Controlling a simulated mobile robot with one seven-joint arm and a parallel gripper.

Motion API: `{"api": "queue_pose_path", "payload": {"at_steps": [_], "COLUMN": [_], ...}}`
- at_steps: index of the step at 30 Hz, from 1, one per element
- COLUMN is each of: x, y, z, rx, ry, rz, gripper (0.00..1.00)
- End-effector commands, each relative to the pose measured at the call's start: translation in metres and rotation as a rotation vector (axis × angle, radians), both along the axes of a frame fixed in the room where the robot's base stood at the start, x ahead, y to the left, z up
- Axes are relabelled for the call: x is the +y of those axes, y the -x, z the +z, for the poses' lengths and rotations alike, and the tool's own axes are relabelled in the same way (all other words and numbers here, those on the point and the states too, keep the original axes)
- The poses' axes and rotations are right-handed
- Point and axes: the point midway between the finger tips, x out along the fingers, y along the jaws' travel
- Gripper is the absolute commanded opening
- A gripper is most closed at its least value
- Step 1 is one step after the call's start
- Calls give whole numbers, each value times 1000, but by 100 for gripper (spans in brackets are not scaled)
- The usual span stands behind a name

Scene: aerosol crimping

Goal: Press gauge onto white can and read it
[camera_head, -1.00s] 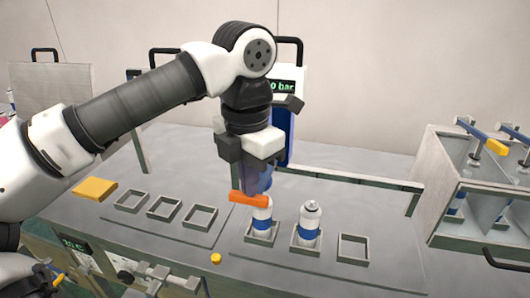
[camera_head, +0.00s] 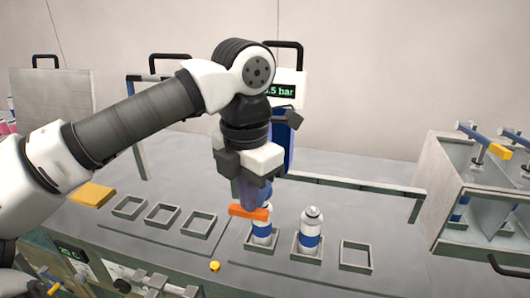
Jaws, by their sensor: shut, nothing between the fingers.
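A white can with a blue band (camera_head: 262,234) stands upright in a square holder, its top hidden behind an orange bar (camera_head: 249,212). A similar white can (camera_head: 310,232) stands upright in the holder to its right, its silver top bare. My gripper (camera_head: 251,195) points down just above the first can and is shut. The orange bar is at its fingertips and appears to touch the can's top; I cannot tell how it is attached. A display (camera_head: 281,91) behind my arm is partly hidden and shows ".5 bar" in green.
Empty square holders stand at left (camera_head: 163,214) and right (camera_head: 355,256). A yellow block (camera_head: 92,195) lies at the far left. A grey open-fronted cabinet (camera_head: 446,196) with bottles stands at right. A low rail (camera_head: 350,182) runs behind the cans.

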Motion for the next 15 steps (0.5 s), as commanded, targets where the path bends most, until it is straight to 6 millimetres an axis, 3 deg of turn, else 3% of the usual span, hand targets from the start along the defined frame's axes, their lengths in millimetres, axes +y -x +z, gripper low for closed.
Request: {"api": "queue_pose_path", "payload": {"at_steps": [4, 15], "x": [0, -3], "y": [-1, -9], "z": [8, 66], "rx": [1, 0], "ry": [-1, 0], "rz": [-1, 0], "gripper": [0, 0]}}
